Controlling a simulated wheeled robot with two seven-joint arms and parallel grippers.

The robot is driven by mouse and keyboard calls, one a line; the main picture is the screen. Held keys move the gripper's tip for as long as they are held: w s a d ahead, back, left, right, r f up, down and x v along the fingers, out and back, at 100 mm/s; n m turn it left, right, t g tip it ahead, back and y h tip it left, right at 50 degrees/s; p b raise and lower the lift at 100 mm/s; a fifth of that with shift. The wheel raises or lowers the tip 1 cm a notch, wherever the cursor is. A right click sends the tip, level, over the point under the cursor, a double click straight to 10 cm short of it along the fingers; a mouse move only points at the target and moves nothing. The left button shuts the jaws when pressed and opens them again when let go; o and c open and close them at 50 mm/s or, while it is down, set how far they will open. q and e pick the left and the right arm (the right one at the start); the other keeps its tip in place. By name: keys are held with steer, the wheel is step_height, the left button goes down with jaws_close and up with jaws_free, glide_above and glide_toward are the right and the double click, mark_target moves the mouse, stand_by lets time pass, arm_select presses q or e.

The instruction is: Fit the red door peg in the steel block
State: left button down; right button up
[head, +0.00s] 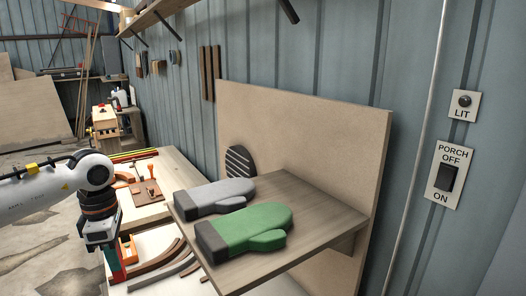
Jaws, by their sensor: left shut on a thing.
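My left gripper (114,264) points down over the workbench at the lower left. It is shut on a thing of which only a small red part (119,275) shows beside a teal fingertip. This looks like the red door peg, but most of it is hidden by the fingers. I cannot make out the steel block in the head view. My right gripper is not in view.
A shelf (328,217) with a grey mitten (217,195) and a green mitten (247,230) juts out right of my gripper. Curved wood strips (175,262) and an orange piece (129,249) lie close by. A wooden board with tools (147,191) lies behind.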

arm_select(q)
steer(key=s+d+f+m+b, duration=0.35)
steer(key=d+f+m, duration=0.35)
steer(key=m, duration=0.4)
steer(key=s+d+f+m+b, duration=0.2)
steer(key=s+d+f+m, duration=0.2)
steer(key=f+m, duration=0.6)
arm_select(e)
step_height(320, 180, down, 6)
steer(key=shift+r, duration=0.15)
arm_select(q)
steer(key=shift+m, duration=0.5)
steer(key=s+r, duration=0.2)
steer(key=s, duration=0.1)
steer(key=s+r, duration=0.1)
steer(key=shift+s+d+r, duration=0.1)
steer(key=shift+s+d, duration=0.05)
steer(key=shift+d, duration=0.1)
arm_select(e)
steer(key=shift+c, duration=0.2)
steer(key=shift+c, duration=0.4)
arm_select(q)
steer(key=shift+a, duration=0.1)
